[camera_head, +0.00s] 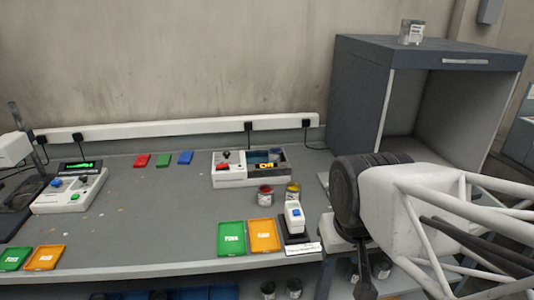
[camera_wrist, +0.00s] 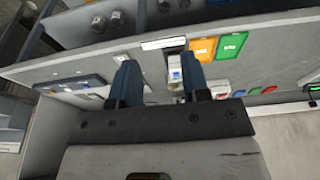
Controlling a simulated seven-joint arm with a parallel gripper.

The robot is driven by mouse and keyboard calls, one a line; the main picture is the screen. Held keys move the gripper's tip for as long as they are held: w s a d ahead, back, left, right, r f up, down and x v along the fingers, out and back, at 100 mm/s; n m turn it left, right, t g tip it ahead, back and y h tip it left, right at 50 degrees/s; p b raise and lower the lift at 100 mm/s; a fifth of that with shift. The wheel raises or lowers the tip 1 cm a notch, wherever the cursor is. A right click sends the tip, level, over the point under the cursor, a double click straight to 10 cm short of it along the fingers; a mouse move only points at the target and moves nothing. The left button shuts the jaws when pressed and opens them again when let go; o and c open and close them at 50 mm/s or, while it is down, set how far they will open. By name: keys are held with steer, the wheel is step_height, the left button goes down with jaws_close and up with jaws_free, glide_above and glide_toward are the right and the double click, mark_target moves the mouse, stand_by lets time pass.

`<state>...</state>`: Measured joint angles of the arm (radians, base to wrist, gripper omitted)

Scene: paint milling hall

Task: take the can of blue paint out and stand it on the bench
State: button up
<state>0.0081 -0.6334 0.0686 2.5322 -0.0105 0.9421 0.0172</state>
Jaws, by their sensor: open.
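I cannot make out a can of blue paint for certain. A white-fronted unit (camera_head: 237,182) stands at the back of the bench (camera_head: 150,215), with a red part and a dark blue area in its open top. A can with red paint (camera_head: 265,196) and a can with yellow paint (camera_head: 292,191) stand in front of it. My gripper (camera_head: 373,283) is low at the bench's right end, partly hidden by my arm. In the wrist view its two dark blue fingers (camera_wrist: 157,75) are apart with nothing held between them.
A grey open-fronted cabinet (camera_head: 357,90) stands at the right, with a labelled can (camera_head: 411,32) on top. A white device with a blue display (camera_head: 293,215) sits near the front edge, beside green (camera_head: 231,239) and orange (camera_head: 264,235) trays. The middle of the bench is mostly clear.

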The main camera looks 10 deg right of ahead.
steer(key=o, duration=0.5)
steer(key=w+r+n, duration=0.2)
steer(key=w+r, duration=0.1)
steer(key=w, duration=0.5)
steer(key=w+r+n, duration=0.2)
steer(key=w, duration=0.7)
steer(key=n+g, duration=0.3)
steer(key=n, duration=0.7)
glide_above(275, 156)
steer(key=w, duration=0.3)
step_height(275, 156, down, 15)
steer(key=shift+s+d+f, duration=0.1)
steer(key=shift+d+f, duration=0.05)
steer(key=shift+d, duration=0.2)
